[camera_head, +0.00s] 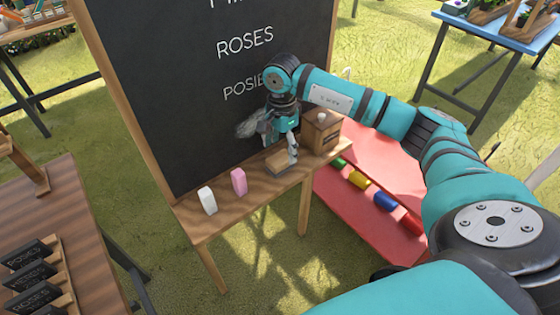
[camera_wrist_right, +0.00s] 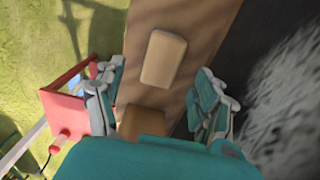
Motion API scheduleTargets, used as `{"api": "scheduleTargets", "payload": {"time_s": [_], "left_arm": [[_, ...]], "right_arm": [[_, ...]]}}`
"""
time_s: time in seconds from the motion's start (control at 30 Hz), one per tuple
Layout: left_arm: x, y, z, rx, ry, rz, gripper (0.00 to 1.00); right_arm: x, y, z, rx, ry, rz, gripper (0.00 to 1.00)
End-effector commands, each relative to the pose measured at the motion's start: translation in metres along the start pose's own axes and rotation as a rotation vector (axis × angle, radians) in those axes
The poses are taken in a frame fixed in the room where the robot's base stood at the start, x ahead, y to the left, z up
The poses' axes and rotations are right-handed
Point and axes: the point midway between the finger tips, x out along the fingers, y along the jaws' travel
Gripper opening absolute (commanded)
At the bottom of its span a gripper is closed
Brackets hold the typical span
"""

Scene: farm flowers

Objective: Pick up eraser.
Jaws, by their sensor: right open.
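The eraser (camera_head: 279,164) is a tan block with a darker side, lying on the wooden ledge (camera_head: 225,213) of the chalkboard. In the right wrist view the eraser (camera_wrist_right: 164,59) lies flat on the ledge, ahead of and roughly between my fingers. My right gripper (camera_head: 283,146) is just above the eraser, in front of the board. In its wrist view my right gripper (camera_wrist_right: 157,92) has its fingers spread apart with nothing between them. My left gripper is not in view.
A wooden box (camera_head: 324,133) stands close to the eraser on the right. Pink (camera_head: 239,181) and white (camera_head: 208,200) blocks stand to its left. The chalkboard (camera_head: 180,90) rises right behind the ledge. A red stand (camera_head: 375,165) holds several coloured items.

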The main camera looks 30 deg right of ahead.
Motion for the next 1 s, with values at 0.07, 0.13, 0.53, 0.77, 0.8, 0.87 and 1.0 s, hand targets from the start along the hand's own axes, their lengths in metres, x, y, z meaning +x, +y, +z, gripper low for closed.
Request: {"api": "scheduleTargets", "payload": {"time_s": [0.07, 0.13, 0.53, 0.77, 0.8, 0.87, 1.0], "left_arm": [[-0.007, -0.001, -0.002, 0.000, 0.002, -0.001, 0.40], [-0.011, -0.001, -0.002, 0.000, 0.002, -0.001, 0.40], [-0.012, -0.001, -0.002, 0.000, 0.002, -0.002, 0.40], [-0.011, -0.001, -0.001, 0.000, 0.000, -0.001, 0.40], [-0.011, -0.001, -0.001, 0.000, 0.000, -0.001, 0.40], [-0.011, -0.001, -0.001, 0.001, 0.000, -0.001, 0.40], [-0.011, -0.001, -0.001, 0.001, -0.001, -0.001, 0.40]], "right_arm": [[0.011, 0.000, 0.002, 0.000, -0.001, 0.005, 0.71], [0.022, -0.001, 0.004, 0.000, -0.002, 0.006, 0.71], [0.045, -0.002, 0.003, 0.000, 0.000, 0.001, 0.71], [0.045, -0.002, 0.003, 0.000, 0.000, 0.001, 0.46], [0.045, -0.002, 0.003, 0.000, 0.000, 0.001, 0.41], [0.045, -0.002, 0.003, 0.000, 0.000, 0.001, 0.33], [0.044, -0.002, 0.003, 0.000, 0.000, 0.001, 0.15]]}}
